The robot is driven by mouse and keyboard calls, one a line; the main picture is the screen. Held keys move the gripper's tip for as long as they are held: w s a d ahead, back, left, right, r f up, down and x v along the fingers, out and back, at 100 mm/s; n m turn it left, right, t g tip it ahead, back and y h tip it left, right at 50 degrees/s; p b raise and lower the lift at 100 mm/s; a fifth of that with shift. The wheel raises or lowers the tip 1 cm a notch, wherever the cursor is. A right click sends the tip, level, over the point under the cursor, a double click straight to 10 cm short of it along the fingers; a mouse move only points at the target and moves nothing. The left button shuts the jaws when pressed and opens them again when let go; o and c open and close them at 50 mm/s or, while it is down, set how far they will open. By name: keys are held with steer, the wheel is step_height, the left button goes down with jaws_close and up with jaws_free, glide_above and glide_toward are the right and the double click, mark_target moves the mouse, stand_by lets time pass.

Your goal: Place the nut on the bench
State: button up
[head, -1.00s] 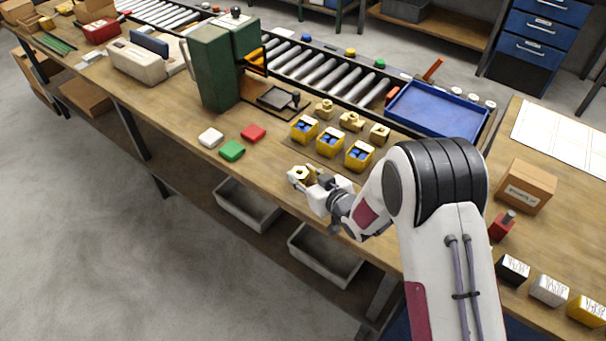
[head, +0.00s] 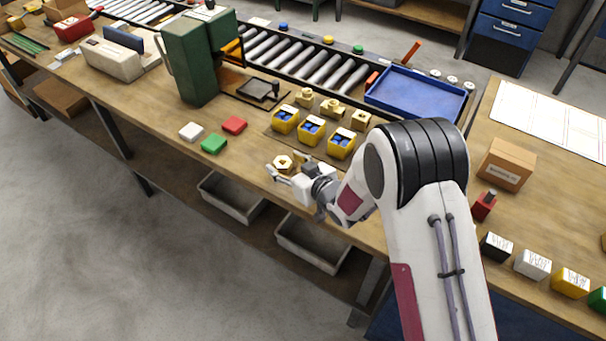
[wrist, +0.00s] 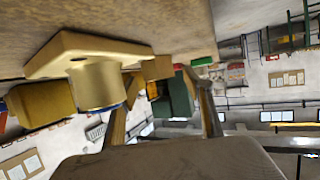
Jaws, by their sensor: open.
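The brass hexagonal nut (head: 284,162), with a dark hole in its upper face, sits on the wooden bench (head: 225,122) near the front edge. My gripper (head: 282,169) is at the nut from the right. Its jaws are spread, and one white finger shows in front of the nut, apart from it. In the wrist view my gripper (wrist: 163,90) has its two fingers wide apart, with a small brass-coloured block (wrist: 158,68) between the tips; I cannot tell if it is the nut. A brass flanged piece (wrist: 92,72) looms close on the left there.
Yellow bins with blue contents (head: 311,130) and several brass fittings (head: 333,107) stand behind my gripper. White, green and red blocks (head: 214,144) lie to the left. A green machine (head: 190,62) and blue tray (head: 417,97) are farther back. Bare bench lies left of the nut.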

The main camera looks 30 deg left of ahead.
steer(key=shift+v, duration=5.85)
steer(key=shift+d+r, duration=0.1)
steer(key=shift+w+d+r, duration=0.15)
steer(key=shift+w+d, duration=0.05)
steer(key=shift+w, duration=0.1)
steer(key=w+d+r, duration=0.1)
steer(key=d, duration=0.1)
steer(key=w+d+r+m+t+h, duration=0.1)
steer(key=w+d+r, duration=0.1)
steer(key=w+d+r+t+h, duration=0.1)
steer(key=w+d+r, duration=0.1)
steer(key=shift+d+m, duration=0.25)
steer(key=shift+m, duration=0.05)
steer(key=s+d+r+m+t+h, duration=0.1)
steer(key=d+r+m+h, duration=0.45)
steer(key=d, duration=0.85)
steer(key=s+d+r+m+t+h, duration=0.1)
steer(key=s+d+r+m+h, duration=0.15)
steer(key=d+r, duration=0.95)
steer(key=s+d+m+g+h, duration=0.1)
steer(key=s+d+m, duration=0.1)
steer(key=s+d, duration=0.4)
steer(key=s+d+m+g+h, duration=0.1)
steer(key=s+d, duration=0.6)
steer(key=s, duration=0.8)
steer(key=shift+s+d+f+m+g, duration=0.2)
steer(key=shift+m+g, duration=0.2)
steer(key=shift+g, duration=0.4)
